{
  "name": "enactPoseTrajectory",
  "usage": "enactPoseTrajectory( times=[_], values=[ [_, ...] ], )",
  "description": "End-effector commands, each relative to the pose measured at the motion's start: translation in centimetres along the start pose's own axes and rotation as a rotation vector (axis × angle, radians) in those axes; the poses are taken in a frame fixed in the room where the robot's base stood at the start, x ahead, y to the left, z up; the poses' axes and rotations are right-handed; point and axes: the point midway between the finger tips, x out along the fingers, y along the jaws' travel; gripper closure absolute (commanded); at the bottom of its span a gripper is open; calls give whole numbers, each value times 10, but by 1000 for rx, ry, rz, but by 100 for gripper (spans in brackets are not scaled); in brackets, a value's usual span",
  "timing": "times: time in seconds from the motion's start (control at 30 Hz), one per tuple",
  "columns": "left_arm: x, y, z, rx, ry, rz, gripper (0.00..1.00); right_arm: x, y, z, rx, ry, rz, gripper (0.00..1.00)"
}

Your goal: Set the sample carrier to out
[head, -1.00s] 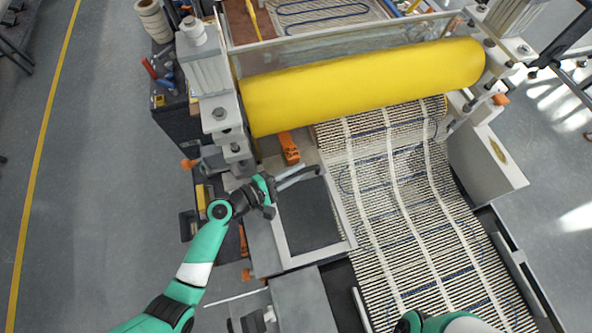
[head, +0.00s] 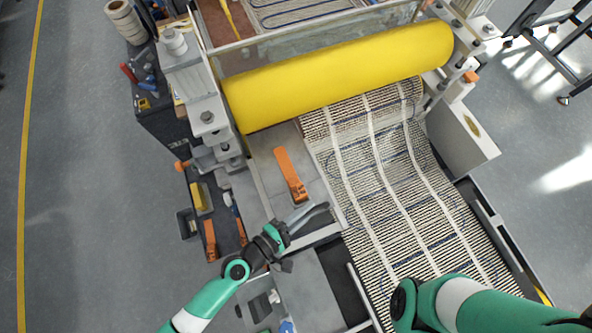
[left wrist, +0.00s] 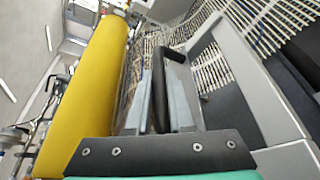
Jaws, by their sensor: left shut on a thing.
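The sample carrier is a pale grey frame (head: 317,238) on the machine's left side, in front of the yellow roller. It also shows at the right of the left wrist view (left wrist: 238,75), with a dark area beside it. My left gripper (head: 304,213) is shut on a dark bar-shaped handle (left wrist: 159,88) at the carrier's roller-side edge. In the left wrist view the two grey fingers lie on either side of this handle. My right gripper is out of view; only part of the green right arm shows at lower right.
The yellow roller (head: 340,75) spans the machine behind the carrier. An orange-handled part (head: 291,175) lies on the bare grey plate between roller and handle. Striped mesh (head: 400,190) runs along the right. A dark tool shelf (head: 222,235) stands at left.

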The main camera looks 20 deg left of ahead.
Motion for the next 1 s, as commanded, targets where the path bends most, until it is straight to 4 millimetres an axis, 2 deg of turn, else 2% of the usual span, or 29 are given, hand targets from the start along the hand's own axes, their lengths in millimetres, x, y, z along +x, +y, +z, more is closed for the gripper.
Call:
enactPoseTrajectory(
  times=[0.03, 0.1, 0.3, 0.53, 0.87, 0.9, 1.0],
  values=[
    [-5, -6, 14, 1, -8, -10, 100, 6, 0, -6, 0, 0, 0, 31],
    [-9, -14, 24, 1, -7, -10, 100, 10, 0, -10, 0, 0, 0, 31],
    [-17, -30, 46, 1, -5, -8, 100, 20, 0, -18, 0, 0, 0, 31],
    [-22, -39, 54, 3, -3, -4, 100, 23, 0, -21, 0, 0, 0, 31],
    [-22, -40, 55, 2, -4, -3, 100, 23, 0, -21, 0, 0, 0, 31],
    [-22, -40, 55, 2, -4, -4, 78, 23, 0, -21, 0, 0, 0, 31],
    [-22, -40, 55, 2, -4, -3, 60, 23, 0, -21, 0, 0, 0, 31]
  ],
)
